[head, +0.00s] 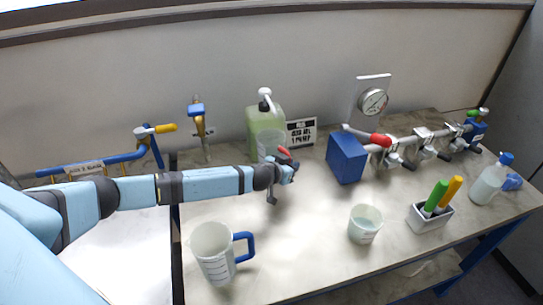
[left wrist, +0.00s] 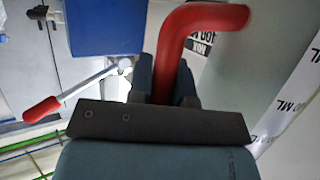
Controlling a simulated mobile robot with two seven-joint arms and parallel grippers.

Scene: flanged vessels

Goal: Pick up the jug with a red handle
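The jug with a red handle (head: 269,145) is a clear measuring jug at the back of the table, just in front of a green canister. My left gripper (head: 287,168) reaches it from the left and hides its lower part. In the left wrist view, the red handle (left wrist: 168,65) runs between my two dark fingers, which lie close against it on both sides. The jug's clear wall with black markings (left wrist: 290,95) is at the right of that view. I cannot tell whether its base touches the table. My right gripper is not in view.
A jug with a blue handle (head: 214,252) stands at the front left. The green canister (head: 257,122), a blue box (head: 346,158) with a red-handled valve pipe, a beaker (head: 365,224), a marker holder (head: 430,218) and a wash bottle (head: 489,184) are around. The middle of the table (head: 305,225) is clear.

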